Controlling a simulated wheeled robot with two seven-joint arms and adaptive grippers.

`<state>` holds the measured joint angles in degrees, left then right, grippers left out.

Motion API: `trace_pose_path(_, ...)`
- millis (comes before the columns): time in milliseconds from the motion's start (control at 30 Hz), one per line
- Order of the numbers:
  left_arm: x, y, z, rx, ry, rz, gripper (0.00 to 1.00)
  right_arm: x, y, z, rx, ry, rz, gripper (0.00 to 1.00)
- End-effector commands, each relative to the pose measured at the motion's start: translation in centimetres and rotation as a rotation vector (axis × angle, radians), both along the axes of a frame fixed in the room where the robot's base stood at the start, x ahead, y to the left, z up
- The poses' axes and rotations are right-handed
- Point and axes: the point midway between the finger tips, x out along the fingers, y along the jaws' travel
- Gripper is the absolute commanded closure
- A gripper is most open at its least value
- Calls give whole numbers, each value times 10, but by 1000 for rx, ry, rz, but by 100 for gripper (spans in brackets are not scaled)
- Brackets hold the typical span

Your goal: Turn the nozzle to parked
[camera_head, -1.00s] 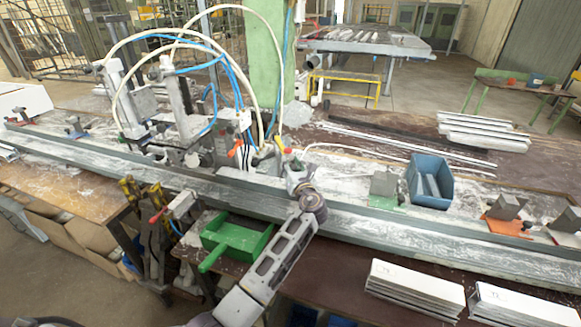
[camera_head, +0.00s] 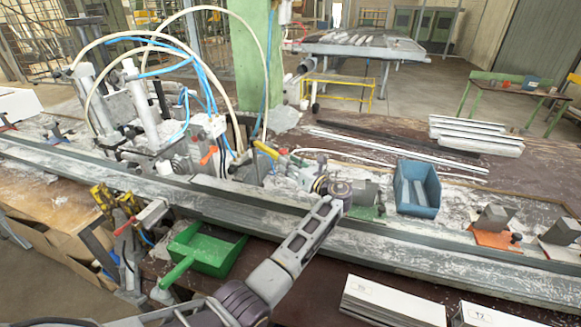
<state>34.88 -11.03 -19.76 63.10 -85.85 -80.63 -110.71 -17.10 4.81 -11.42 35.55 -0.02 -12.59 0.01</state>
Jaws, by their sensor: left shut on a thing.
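My left arm reaches up from the bottom, and its gripper (camera_head: 297,174) is at the rear edge of the long profile rail, beside the clamp and hose unit. It is shut on a small part there, which I take to be the nozzle; the fingers and wrist largely hide it. A yellow piece (camera_head: 265,150) and a small red piece (camera_head: 283,152) stand just behind and left of the gripper. How the nozzle is turned cannot be read. My right gripper is not in view.
The long grey rail (camera_head: 420,256) crosses the bench. A green tray (camera_head: 207,250) is in front; a blue bin (camera_head: 417,188) and a block on an orange plate (camera_head: 492,222) stand to the right. White hoses arch over the clamp unit (camera_head: 150,130). White profiles (camera_head: 392,303) lie front right.

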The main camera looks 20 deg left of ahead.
Motion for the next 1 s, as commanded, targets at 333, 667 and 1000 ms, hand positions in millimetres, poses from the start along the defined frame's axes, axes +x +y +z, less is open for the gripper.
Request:
trace_pose_path(333, 0, 0, -2, 1, 5, 17, 100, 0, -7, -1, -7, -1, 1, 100)
trace_pose_path(667, 0, 1, -2, 0, 5, 17, 61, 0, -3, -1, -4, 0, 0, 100)
trace_pose_path(1000, 0, 1, 2, -1, 0, 16, 61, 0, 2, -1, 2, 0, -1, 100)
